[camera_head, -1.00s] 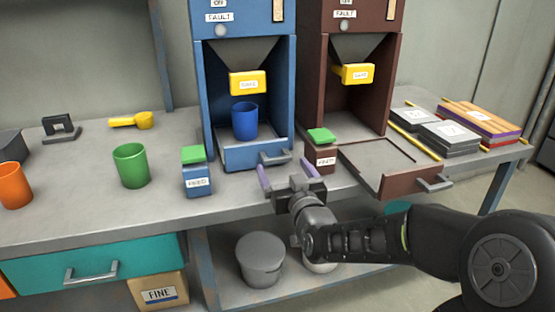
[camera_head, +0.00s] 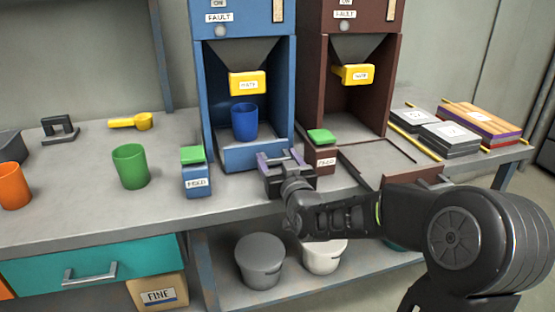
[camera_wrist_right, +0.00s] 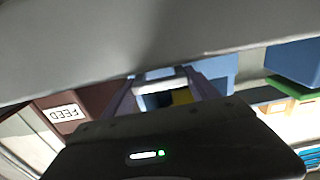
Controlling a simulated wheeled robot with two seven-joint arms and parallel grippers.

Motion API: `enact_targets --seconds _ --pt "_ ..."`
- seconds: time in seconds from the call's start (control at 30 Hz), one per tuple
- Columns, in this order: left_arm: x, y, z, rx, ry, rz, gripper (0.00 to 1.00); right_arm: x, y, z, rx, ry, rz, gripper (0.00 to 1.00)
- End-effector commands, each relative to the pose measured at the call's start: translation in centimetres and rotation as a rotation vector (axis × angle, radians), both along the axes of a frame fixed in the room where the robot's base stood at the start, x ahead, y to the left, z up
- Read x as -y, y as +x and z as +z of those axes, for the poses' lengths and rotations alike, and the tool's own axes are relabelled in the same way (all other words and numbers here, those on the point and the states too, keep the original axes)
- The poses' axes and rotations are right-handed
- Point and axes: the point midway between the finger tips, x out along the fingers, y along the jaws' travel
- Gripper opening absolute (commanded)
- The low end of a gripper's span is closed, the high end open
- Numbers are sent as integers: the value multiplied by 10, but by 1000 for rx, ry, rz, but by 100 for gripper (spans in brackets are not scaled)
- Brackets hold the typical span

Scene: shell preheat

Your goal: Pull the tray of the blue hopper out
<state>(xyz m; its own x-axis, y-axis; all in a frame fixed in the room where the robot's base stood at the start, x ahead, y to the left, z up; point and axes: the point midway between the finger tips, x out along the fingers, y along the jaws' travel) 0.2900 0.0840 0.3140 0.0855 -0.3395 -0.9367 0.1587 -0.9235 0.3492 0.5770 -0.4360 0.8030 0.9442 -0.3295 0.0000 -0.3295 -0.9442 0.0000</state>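The blue hopper (camera_head: 201,95) stands at the back of the bench. Its blue tray (camera_head: 240,158) sits at the hopper's base, with a blue cup (camera_head: 244,121) standing on it. My right gripper (camera_head: 278,156) is at the right part of the tray front. Its purple fingers lie at the two ends of the grey tray handle, shut on it. In the right wrist view the handle (camera_wrist_right: 160,84) spans between the fingertips. The gripper hides most of the handle in the head view. My left gripper is not in view.
A blue box with green lid (camera_head: 197,178) stands left of the tray, a brown one (camera_head: 320,158) close right of my gripper. The brown hopper's tray (camera_head: 385,160) is pulled out at right.

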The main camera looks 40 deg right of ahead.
Motion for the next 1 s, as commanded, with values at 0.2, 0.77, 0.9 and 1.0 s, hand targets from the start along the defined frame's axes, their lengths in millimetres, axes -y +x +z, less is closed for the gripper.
enact_targets --seconds 0.2,0.77,0.9,1.0 --pt "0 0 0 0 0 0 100 0 0 0 0 0 0 47" --pt "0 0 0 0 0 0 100 0 0 0 0 0 1 2" --pt "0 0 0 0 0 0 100 0 0 0 0 0 1 0" --pt "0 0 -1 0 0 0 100 0 0 0 0 0 0 0"
